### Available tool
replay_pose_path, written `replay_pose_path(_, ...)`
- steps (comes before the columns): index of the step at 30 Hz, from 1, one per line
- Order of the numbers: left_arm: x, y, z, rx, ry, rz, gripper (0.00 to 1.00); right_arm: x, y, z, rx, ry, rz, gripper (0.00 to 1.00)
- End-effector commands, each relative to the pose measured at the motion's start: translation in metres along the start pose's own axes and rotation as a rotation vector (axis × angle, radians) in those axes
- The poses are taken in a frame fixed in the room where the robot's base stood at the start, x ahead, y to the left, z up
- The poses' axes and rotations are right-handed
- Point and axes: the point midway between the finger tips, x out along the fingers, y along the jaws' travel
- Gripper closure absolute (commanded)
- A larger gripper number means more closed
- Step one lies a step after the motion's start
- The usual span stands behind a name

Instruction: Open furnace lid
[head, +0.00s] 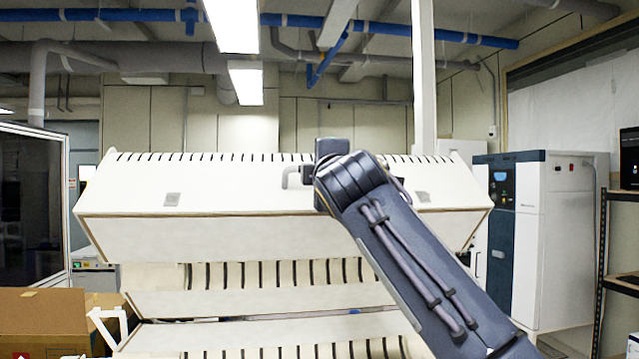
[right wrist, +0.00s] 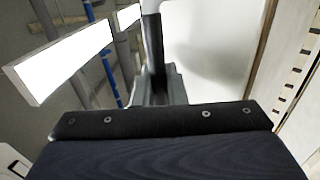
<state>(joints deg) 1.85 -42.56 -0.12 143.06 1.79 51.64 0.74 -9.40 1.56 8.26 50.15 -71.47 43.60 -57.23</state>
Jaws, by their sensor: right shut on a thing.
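The cream furnace (head: 140,300) fills the middle of the head view. Its lid (head: 200,235) is a long cream body with a slotted top edge. The lid stands raised above the lower part, with slotted inner surfaces (head: 235,275) showing between them. A pale handle (head: 289,176) sits at the lid's front middle. My right gripper (head: 308,176) is at this handle and shut on it; my own arm partly hides the contact. In the right wrist view the gripper (right wrist: 165,88) has a grey bar between its fingers. My left gripper is out of view.
A cardboard box (head: 42,318) stands at the lower left, beside a dark glass-fronted cabinet (head: 30,205). A white and blue machine (head: 560,235) and dark shelving (head: 603,260) stand at the right. Blue pipes (head: 400,29) run along the ceiling, above open space over the lid.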

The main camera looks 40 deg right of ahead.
Motion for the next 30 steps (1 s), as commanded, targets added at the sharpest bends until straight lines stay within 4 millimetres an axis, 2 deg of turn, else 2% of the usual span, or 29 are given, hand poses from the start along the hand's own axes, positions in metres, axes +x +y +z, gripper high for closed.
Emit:
replay_pose_path(1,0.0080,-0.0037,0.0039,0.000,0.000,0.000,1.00,-0.0041,-0.0078,-0.0013,0.000,0.003,0.004,1.00)
replay_pose_path(2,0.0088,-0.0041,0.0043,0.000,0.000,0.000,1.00,-0.0054,-0.0074,-0.0011,0.000,0.002,0.008,1.00)
replay_pose_path(13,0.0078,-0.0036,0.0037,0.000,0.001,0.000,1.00,-0.0071,-0.0042,-0.0009,0.000,0.002,0.015,1.00)
replay_pose_path(14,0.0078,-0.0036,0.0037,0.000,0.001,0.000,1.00,-0.0071,-0.0042,-0.0009,0.000,0.002,0.015,0.85)
replay_pose_path(17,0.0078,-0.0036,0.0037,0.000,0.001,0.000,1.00,-0.0071,-0.0039,-0.0008,0.000,0.002,0.015,0.71)
replay_pose_path(30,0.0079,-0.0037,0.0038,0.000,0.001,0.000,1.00,-0.0074,-0.0037,-0.0003,0.001,0.001,0.016,0.71)
